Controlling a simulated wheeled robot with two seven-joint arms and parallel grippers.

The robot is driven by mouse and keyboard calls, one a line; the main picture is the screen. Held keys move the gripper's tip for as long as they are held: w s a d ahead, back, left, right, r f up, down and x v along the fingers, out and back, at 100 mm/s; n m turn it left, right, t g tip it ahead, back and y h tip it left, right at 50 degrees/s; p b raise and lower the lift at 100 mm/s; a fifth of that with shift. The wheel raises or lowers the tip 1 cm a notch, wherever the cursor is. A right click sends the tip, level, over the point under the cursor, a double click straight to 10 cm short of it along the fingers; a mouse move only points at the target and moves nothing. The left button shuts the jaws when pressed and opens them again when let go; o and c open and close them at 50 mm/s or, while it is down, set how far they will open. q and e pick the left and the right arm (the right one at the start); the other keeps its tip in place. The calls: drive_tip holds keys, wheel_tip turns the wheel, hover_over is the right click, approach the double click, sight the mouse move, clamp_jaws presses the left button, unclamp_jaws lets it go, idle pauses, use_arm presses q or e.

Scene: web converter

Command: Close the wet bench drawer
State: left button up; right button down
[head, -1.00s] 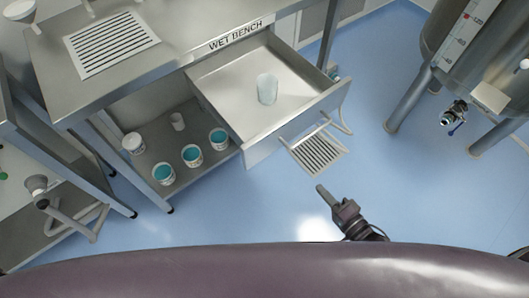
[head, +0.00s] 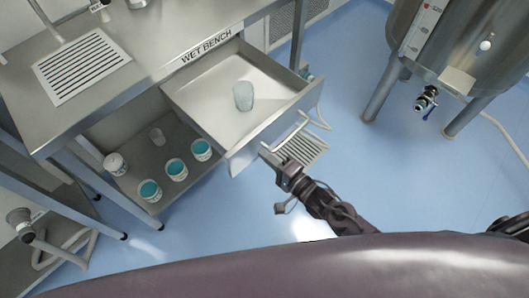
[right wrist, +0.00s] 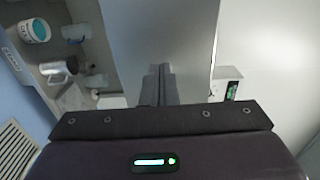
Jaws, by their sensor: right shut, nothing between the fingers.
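The wet bench drawer (head: 205,97) stands pulled out of the bench under the WET BENCH label (head: 206,47). A clear beaker (head: 243,96) stands inside it. My right gripper (head: 266,151) is shut and empty, with its tip close to the outer side of the drawer front (head: 243,157). I cannot tell whether it touches. In the right wrist view the closed fingers (right wrist: 160,85) point towards pale metal panels. My left gripper is not in view.
Several cups with teal contents (head: 176,168) stand on the shelf below the bench. A slatted grille (head: 302,149) lies beyond my gripper. A steel tank (head: 455,50) stands at the right. Blue floor (head: 400,170) is clear between.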

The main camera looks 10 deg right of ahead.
drive_tip(key=shift+w+a, duration=0.3)
drive_tip(key=shift+w, duration=0.1)
